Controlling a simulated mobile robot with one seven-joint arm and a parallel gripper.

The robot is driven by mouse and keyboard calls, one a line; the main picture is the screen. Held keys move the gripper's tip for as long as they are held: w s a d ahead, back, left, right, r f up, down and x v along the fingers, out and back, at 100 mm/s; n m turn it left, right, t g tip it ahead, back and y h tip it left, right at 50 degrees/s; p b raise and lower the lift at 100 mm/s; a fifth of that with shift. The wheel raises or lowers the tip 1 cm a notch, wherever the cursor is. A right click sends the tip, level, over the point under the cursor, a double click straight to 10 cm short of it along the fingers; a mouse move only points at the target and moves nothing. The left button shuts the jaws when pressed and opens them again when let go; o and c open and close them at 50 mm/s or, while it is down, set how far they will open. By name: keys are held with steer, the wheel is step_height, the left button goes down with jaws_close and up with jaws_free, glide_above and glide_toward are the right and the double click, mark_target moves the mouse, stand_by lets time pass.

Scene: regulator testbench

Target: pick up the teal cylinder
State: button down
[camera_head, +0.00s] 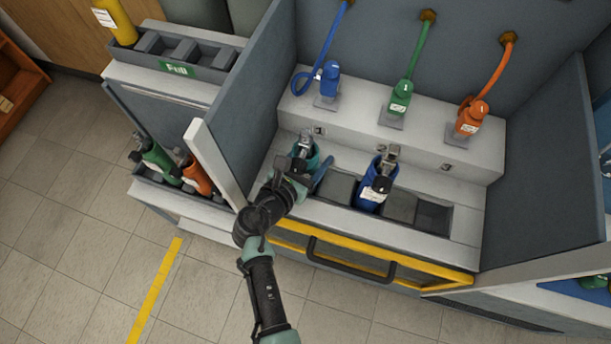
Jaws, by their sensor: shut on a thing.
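The teal cylinder (312,160) stands at the left end of the bench's row of slots, with a grey metal valve on top. My gripper (302,178) is at its side, coming from the front left, and is shut on it. My gripper and wrist hide the cylinder's lower part, so I cannot tell whether its base rests in the slot or is raised.
A blue cylinder (372,190) stands in a slot to the right, beside empty slots. Blue (329,82), green (400,95) and orange (472,116) hose connectors sit on the ledge behind. A grey partition (243,100) rises close on the left. A yellow-framed front with a dark handle (350,262) lies below.

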steer(key=shift+w+r, duration=0.1)
steer(key=shift+r, duration=0.1)
step_height(320, 180, up, 18)
steer(key=p, duration=0.3)
steer(key=shift+p, duration=0.4)
stand_by(0.4)
